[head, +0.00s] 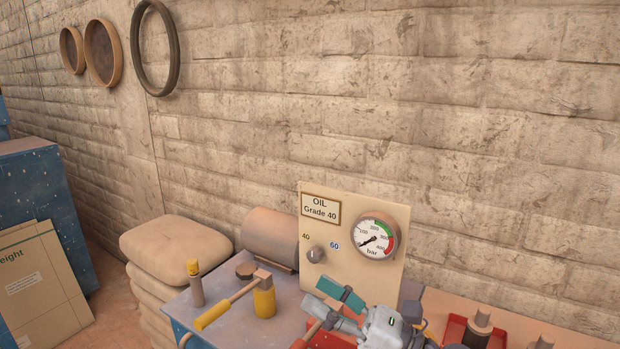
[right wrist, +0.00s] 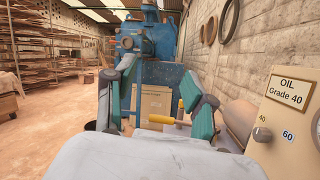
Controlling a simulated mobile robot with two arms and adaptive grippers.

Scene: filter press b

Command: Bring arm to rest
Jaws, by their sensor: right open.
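My right gripper (head: 326,300) is at the lower middle of the head view, in front of the beige gauge panel. Its teal fingers stand wide apart in the right wrist view (right wrist: 160,105), with nothing held between them. The panel (head: 350,210) carries an "OIL Grade 40" sign (head: 320,208), a round bar gauge (head: 376,236) and a knob (head: 315,254) between the marks 40 and 60. The knob's pointer is hard to read. My left gripper is in neither view.
Stacked sacks (head: 170,250) and a blue cabinet (head: 40,185) stand left. A red tray (head: 455,330) lies right. Open floor (right wrist: 50,135) shows in the wrist view.

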